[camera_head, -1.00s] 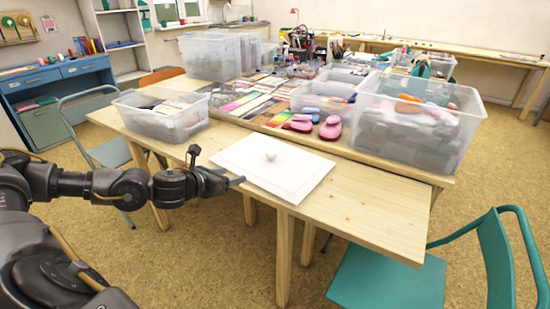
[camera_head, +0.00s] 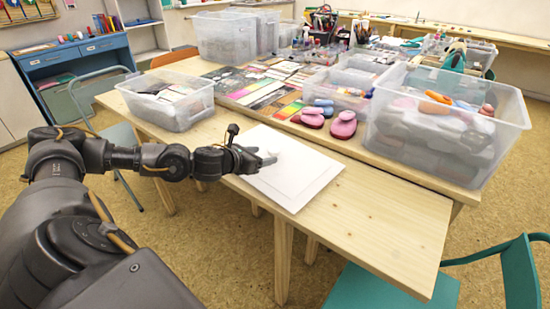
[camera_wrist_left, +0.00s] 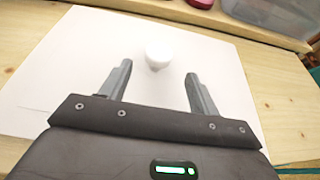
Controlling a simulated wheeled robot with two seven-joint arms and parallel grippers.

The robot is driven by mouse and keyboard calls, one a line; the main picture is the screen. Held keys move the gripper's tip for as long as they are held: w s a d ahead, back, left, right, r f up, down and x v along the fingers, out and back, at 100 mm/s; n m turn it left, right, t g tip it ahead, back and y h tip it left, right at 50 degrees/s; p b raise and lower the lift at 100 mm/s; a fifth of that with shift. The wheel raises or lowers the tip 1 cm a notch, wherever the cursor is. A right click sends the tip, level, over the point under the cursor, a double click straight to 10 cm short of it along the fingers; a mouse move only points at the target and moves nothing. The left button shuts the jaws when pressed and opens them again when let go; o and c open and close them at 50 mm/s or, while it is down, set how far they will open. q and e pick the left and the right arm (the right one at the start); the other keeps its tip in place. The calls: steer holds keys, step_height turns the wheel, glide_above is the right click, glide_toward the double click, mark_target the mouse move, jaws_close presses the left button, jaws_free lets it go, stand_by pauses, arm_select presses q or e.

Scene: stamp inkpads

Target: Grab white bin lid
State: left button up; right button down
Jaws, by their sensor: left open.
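The white bin lid (camera_head: 300,180) lies flat on the near wooden table, a square sheet with a small round knob on top. In the left wrist view the white lid (camera_wrist_left: 60,70) fills much of the picture, and its white knob (camera_wrist_left: 159,52) stands just beyond and between my fingertips. My left gripper (camera_head: 266,160) is over the lid's left part, close to the knob; it also shows in the left wrist view (camera_wrist_left: 157,75). Its fingers are apart with nothing between them. In the head view the gripper partly hides the knob. My right gripper is out of view.
A clear bin (camera_head: 165,101) stands left of the lid and a larger clear bin (camera_head: 440,125) stands to the right. Pink stamps (camera_head: 343,125) and coloured inkpads (camera_head: 265,95) lie behind the lid. The table's front right part (camera_head: 385,220) is bare. A teal chair (camera_head: 400,290) stands in front.

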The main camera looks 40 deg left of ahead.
mark_target(270, 153)
arm_select(q)
steer(key=shift+x, duration=0.85)
steer(key=shift+w, duration=0.45)
steer(key=x, duration=0.3)
steer(key=shift+w+a+f+p, duration=0.1)
steer(key=shift+w+f+p, duration=0.2)
steer(key=shift+w+p, duration=0.05)
steer(key=shift+w+f, duration=0.1)
steer(key=shift+w, duration=0.15)
steer(key=c, duration=1.2)
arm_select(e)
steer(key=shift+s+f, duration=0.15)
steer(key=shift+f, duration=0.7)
